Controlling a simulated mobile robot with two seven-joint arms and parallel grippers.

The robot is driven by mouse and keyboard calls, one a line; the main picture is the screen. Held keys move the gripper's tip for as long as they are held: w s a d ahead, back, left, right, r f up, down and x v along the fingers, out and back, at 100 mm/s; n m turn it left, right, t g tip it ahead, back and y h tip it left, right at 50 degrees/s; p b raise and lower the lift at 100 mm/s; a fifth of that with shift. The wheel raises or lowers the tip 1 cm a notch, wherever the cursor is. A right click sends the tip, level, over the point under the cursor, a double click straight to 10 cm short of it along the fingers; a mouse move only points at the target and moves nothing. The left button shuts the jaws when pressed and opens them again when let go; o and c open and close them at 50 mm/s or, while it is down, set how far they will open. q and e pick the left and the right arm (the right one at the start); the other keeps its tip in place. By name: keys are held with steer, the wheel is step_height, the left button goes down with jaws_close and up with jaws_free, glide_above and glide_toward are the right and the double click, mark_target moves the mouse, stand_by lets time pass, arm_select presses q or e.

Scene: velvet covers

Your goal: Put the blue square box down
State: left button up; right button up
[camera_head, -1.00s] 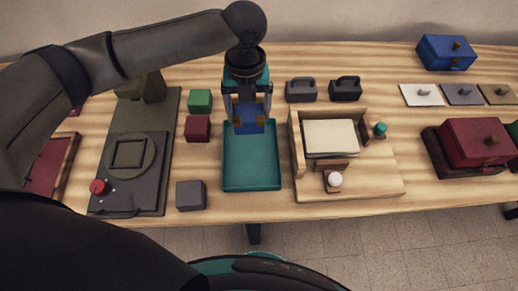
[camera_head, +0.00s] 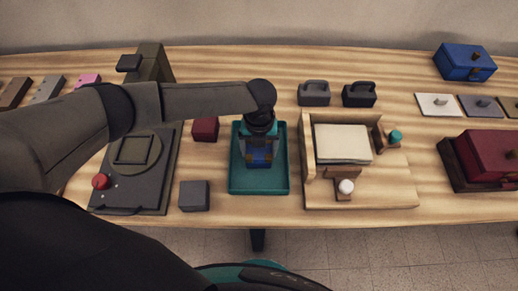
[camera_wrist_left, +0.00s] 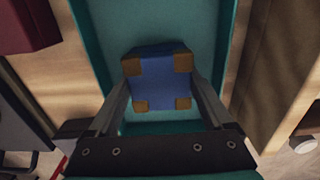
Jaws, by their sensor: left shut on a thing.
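The blue square box (camera_head: 259,160) is between the fingers of my left gripper (camera_head: 259,154), over the middle of the teal tray (camera_head: 281,184). In the left wrist view the box (camera_wrist_left: 158,82) has brownish corners, and the gripper (camera_wrist_left: 160,90) is shut on its two sides. The tray (camera_wrist_left: 205,30) lies behind and around the box in that view. I cannot tell whether the box touches the tray floor. My right gripper is not in view.
A dark red block (camera_head: 205,129) and a grey block (camera_head: 194,195) stand left of the tray. A wooden stand with a pale pad (camera_head: 342,143) is close on its right. Two dark handled weights (camera_head: 314,93) (camera_head: 359,94) are behind. A dark machine (camera_head: 130,185) is further left.

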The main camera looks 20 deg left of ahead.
mark_target(259, 150)
arm_select(q)
steer(key=o, duration=1.2)
steer(key=shift+f, duration=0.15)
steer(key=shift+o, duration=0.2)
steer(key=shift+r, duration=0.55)
step_height(259, 150, up, 11)
steer(key=p, duration=0.2)
steer(key=shift+r, duration=0.15)
steer(key=shift+s, duration=0.1)
